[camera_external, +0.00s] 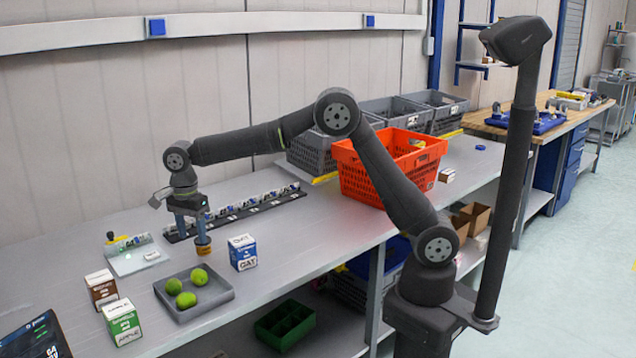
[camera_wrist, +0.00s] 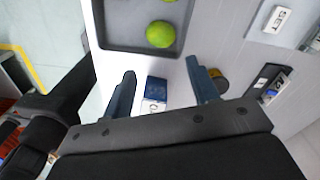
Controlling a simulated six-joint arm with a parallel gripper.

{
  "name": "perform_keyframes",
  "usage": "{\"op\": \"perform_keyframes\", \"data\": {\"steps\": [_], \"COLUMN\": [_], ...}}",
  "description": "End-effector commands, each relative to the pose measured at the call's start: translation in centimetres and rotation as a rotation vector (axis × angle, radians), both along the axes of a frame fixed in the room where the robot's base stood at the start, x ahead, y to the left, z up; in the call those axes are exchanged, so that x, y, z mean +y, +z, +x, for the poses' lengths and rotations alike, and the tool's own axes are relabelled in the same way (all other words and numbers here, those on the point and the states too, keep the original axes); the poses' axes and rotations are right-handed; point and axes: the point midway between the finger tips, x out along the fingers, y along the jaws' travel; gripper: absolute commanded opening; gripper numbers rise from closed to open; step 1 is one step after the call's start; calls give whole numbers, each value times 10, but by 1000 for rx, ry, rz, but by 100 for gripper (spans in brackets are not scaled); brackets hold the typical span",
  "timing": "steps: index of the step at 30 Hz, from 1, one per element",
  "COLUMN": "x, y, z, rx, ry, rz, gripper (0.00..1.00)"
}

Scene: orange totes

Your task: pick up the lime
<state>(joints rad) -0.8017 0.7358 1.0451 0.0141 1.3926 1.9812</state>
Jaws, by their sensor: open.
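Several green limes lie in a shallow grey tray (camera_external: 216,293) on the bench: one lime at the back (camera_external: 199,277), one at the left (camera_external: 174,287) and one in front (camera_external: 186,300). In the wrist view a lime (camera_wrist: 160,34) lies near the tray's edge (camera_wrist: 140,50), and another is cut off at the top. My gripper (camera_external: 196,222) is above the bench, behind the tray and apart from the limes. In the wrist view its two fingers (camera_wrist: 161,84) are spread, with no lime between them.
A blue-and-white box (camera_external: 242,252) stands right of the tray. A brown box (camera_external: 102,288) and a green box (camera_external: 121,321) stand left of it. A small orange-brown cylinder (camera_external: 203,246) stands just below my gripper. An orange tote (camera_external: 362,184) is farther right.

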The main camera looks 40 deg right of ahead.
Motion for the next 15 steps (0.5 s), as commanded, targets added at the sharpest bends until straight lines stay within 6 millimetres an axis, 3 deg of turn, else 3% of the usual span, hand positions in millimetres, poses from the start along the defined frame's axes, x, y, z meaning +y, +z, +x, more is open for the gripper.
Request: {"op": "perform_keyframes", "data": {"steps": [3, 9, 15], "x": [-1, -1, -1], "y": [-29, -66, -80], "z": [-1, -2, -2], "rx": [3, 2, 0], "ry": [1, 1, 1], "rz": [-3, -2, 0], "gripper": [54, 54, 54]}}
